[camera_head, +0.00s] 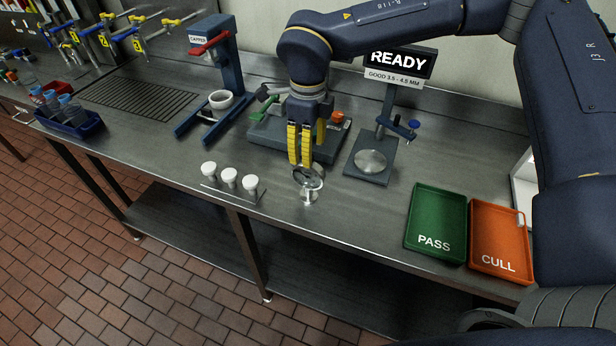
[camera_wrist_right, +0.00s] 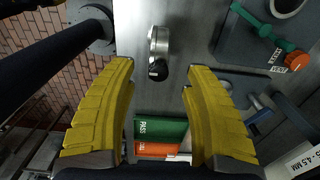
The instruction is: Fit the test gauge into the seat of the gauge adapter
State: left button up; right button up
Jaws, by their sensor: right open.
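The test gauge (camera_head: 310,178) is a round silver dial standing upright on a small foot near the bench's front edge. In the right wrist view the gauge (camera_wrist_right: 159,42) shows nearly edge-on, with a black part at its lower end. My right gripper (camera_head: 300,163) has yellow fingers pointing down, right above the gauge. In the right wrist view my right gripper (camera_wrist_right: 160,72) is open, with the gauge between and beyond the fingertips, apart from both. I cannot make out the gauge adapter's seat with certainty. My left gripper is not in view.
Behind the gripper lies a grey fixture (camera_head: 267,138) with a green lever and an orange knob. White-capped pieces (camera_head: 229,177) stand left of the gauge. A READY display stand (camera_head: 369,180), the green PASS tray (camera_head: 436,205) and orange CULL tray (camera_head: 500,225) are at right.

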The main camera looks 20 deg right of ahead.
aim_at(308, 179)
jog(key=shift+s+f, duration=0.1)
jog(key=shift+f, duration=5)
jog(key=shift+o, duration=0.2)
grip_shut()
